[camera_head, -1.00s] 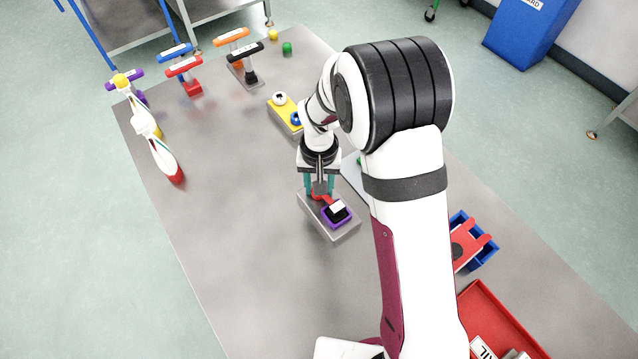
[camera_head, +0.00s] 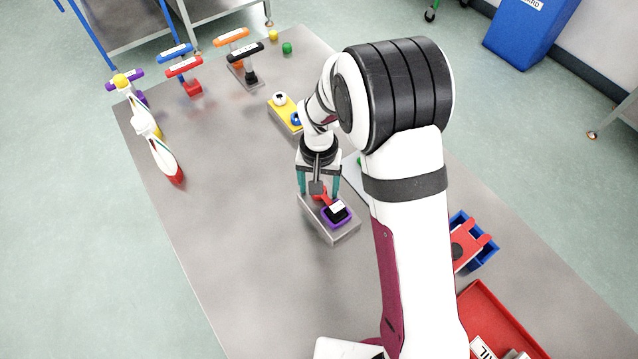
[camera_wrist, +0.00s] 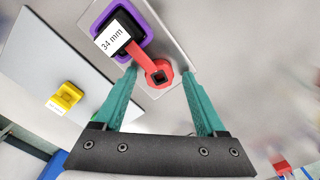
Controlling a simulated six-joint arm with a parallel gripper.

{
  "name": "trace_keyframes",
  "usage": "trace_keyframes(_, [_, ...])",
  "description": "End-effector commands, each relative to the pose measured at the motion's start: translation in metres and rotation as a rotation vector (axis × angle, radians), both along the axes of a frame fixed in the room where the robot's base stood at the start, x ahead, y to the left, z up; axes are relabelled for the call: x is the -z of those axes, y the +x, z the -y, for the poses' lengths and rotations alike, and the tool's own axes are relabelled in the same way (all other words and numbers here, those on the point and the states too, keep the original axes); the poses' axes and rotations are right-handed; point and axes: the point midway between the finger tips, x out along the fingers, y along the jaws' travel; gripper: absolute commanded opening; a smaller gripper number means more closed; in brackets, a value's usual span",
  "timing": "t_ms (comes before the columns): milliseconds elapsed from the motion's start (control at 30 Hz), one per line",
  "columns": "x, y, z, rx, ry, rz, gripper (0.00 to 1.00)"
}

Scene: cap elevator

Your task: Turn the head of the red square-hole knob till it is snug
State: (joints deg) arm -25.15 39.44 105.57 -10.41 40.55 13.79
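The red knob (camera_wrist: 158,74) has a round head with a dark square hole and a red arm running to a black square piece labelled "34 mm" (camera_wrist: 115,38) in a purple square frame (camera_wrist: 137,20). In the head view, the red part (camera_head: 325,199) sits on a grey metal block (camera_head: 344,233), partly hidden by my gripper. My gripper (camera_wrist: 160,78) is open. Its two teal fingers stand on either side of the red head, with a visible gap on each side. It holds nothing.
T-handled tools (camera_head: 184,67) and spray bottles (camera_head: 165,158) stand at the back left. A blue-and-red holder (camera_head: 478,245) and red tray (camera_head: 500,318) lie right. The table's left middle is clear.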

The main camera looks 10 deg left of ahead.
Motion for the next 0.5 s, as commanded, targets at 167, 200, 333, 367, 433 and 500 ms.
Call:
trace_keyframes(167, [0.000, 0.000, 0.000, 0.000, -0.001, -0.001, 0.73])
trace_keyframes(200, [0.000, 0.000, 0.000, 0.000, -0.001, -0.001, 0.73])
trace_keyframes(333, [-0.010, 0.001, 0.000, 0.000, 0.000, 0.002, 0.73])
trace_keyframes(367, [-0.015, 0.001, 0.000, 0.000, 0.000, 0.002, 0.73])
trace_keyframes(433, [-0.031, 0.001, 0.000, 0.001, 0.002, 0.004, 0.73])
trace_keyframes(500, [-0.053, 0.001, 0.000, 0.000, 0.002, 0.007, 0.73])
